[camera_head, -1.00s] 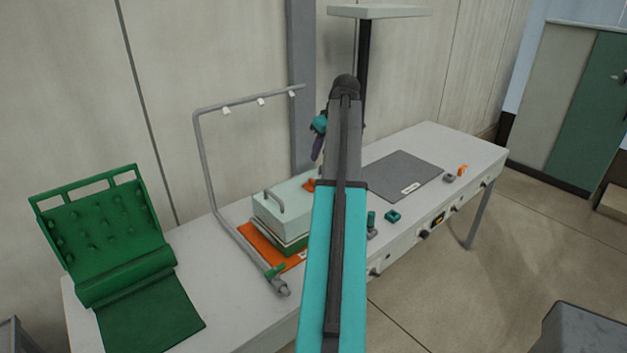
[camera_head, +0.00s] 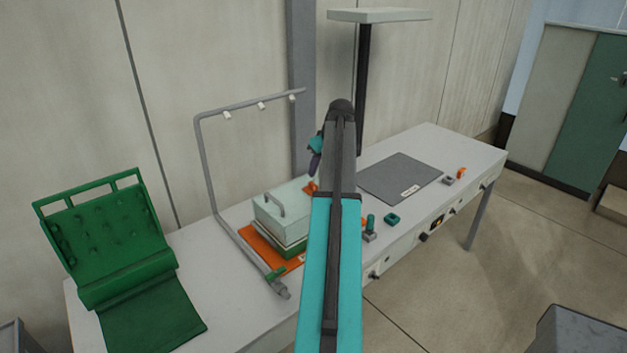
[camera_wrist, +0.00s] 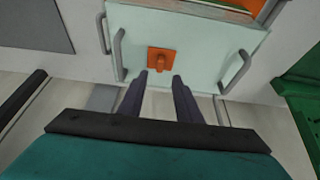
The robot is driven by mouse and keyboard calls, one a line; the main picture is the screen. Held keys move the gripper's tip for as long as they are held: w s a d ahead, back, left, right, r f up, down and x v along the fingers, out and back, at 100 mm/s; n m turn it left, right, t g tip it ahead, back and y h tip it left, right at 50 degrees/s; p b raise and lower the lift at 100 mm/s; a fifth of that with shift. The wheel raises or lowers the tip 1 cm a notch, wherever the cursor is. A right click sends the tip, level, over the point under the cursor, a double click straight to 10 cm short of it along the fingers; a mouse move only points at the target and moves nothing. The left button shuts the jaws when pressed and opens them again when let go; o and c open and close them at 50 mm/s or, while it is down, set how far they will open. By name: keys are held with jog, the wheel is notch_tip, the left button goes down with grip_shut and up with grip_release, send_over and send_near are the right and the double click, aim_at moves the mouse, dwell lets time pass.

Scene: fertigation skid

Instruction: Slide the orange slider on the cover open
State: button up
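The cover (camera_head: 280,202) is a pale green box lid with grey handles, on the bench left of my arm in the head view. In the wrist view the cover (camera_wrist: 195,45) fills the upper middle. The orange slider (camera_wrist: 162,61) is a small square plate with a raised knob on it; its orange edge also shows beside my arm in the head view (camera_head: 311,187). My gripper (camera_wrist: 160,77) is open and empty. Its two dark fingers are spread, with their tips just below the slider in the wrist view. I cannot tell how high they are above the cover.
A grey pipe frame (camera_head: 205,165) stands left of the cover, near it. An orange mat (camera_head: 253,238) lies under the box. A green padded piece (camera_head: 107,225) stands far left.

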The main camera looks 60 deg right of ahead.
aim_at(312, 183)
jog(key=shift+p+x, duration=1.05)
jog(key=shift+x, duration=2.7)
jog(key=shift+c, duration=0.4)
grip_shut()
